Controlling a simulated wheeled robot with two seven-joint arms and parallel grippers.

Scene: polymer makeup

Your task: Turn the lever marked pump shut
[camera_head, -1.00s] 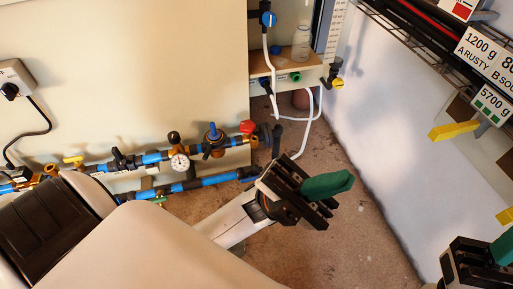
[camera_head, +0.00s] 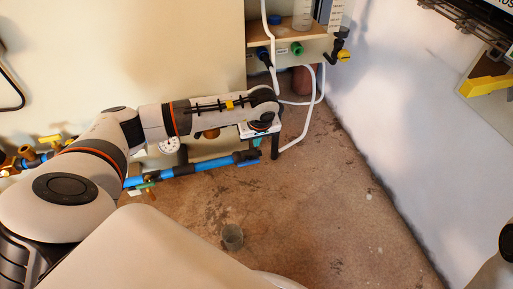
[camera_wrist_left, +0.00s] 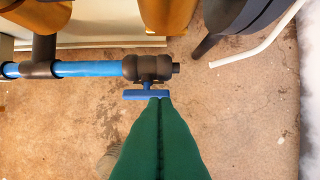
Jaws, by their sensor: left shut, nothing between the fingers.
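In the left wrist view, a black valve (camera_wrist_left: 147,68) ends a blue pipe (camera_wrist_left: 88,69). A small blue lever (camera_wrist_left: 135,95) sits crosswise on its stem. My left gripper (camera_wrist_left: 160,99) has green fingers, shut together and empty. Their tips overlap the right part of the blue lever; I cannot tell whether they touch. In the head view my left wrist covers most of the gripper; a bit of green finger (camera_head: 257,141) shows by the lower pipe's end (camera_head: 243,157). No pump marking is readable. My right gripper is out of view.
A yellow lever (camera_head: 50,140) and a gauge (camera_head: 170,146) are on the piping at left. A shelf unit (camera_head: 288,50) with white hoses stands behind my wrist. A yellow handle (camera_head: 485,86) is at right. The middle floor is clear.

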